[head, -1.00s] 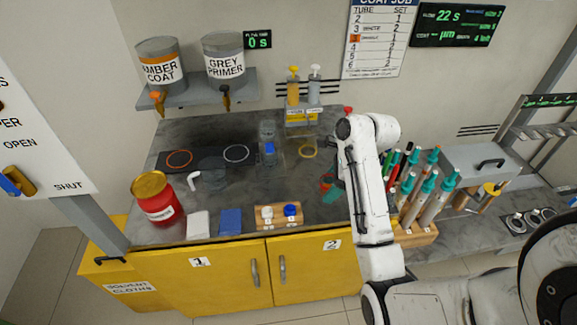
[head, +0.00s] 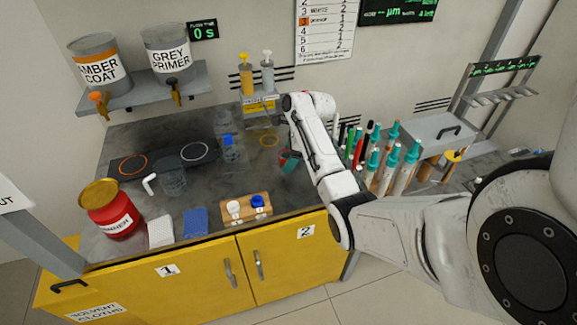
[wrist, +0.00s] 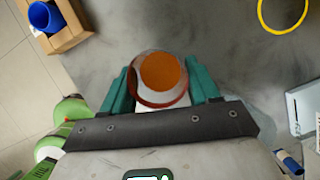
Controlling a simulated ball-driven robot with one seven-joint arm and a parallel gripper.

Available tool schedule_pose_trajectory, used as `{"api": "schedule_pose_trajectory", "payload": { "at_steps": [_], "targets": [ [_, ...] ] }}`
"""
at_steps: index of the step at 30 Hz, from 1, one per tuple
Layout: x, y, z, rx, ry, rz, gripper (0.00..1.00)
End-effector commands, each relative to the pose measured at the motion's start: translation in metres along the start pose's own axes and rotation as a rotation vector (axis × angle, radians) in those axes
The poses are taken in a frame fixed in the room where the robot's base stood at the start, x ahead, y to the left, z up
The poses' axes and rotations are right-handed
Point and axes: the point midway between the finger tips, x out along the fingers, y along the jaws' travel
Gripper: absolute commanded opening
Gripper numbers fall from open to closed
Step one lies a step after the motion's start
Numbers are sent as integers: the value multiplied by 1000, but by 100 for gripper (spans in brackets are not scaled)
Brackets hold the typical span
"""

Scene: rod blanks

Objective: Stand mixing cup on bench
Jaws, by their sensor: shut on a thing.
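A round cup with orange contents (wrist: 161,75), which I take to be the mixing cup, is between the teal fingers of my gripper (wrist: 160,88) in the wrist view. The gripper is shut on it, and I look down into its open top. In the head view my gripper (head: 289,160) is over the right part of the grey bench (head: 215,183), left of the pens, and my arm partly hides it. The cup is barely visible there. I cannot tell whether its base touches the bench.
A yellow ring (head: 269,141) marks the bench behind the gripper. A wooden block with white and blue caps (head: 246,209) lies front left. Several pens and tubes (head: 385,165) stand close on the right. A clear beaker (head: 173,181) stands left. Bench between block and ring looks clear.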

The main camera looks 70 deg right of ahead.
Motion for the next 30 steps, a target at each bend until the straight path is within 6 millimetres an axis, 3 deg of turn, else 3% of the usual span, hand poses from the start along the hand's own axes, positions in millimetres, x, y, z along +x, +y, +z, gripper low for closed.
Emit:
{"api": "schedule_pose_trajectory", "payload": {
  "at_steps": [10,22,23,30],
  "targets": [
    [30,-4,-13,-1,2,1,27],
    [36,-4,-14,-1,1,0,27],
    [36,-4,-14,-1,1,0,61],
    [35,-4,-14,-1,1,-1,84]
  ]
}}
